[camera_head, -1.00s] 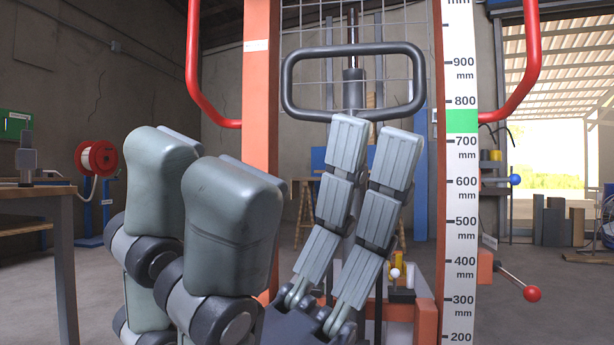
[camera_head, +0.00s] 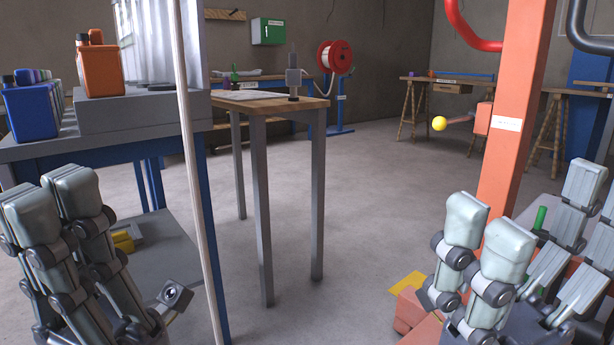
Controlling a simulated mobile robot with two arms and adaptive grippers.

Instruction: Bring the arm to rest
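My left gripper (camera_head: 75,235) is at the lower left, in front of the bench. Two of its grey jointed fingers point up, with no object seen in them. Its opposing side is mostly hidden or cut off, so its opening is unclear. My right gripper (camera_head: 535,235) is at the lower right. Its rounded fingers stand apart from the flat-padded ones, with a gap and no object held. It is close in front of the orange machine column (camera_head: 518,110), and I cannot tell whether they touch. The arms behind both grippers are mostly out of view.
A bench at left bears a blue container (camera_head: 30,112), an orange container (camera_head: 100,68) and a grey block (camera_head: 140,110). A thin pale pole (camera_head: 190,170) stands before it. A wooden-topped table (camera_head: 262,103) is behind. The middle floor is clear.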

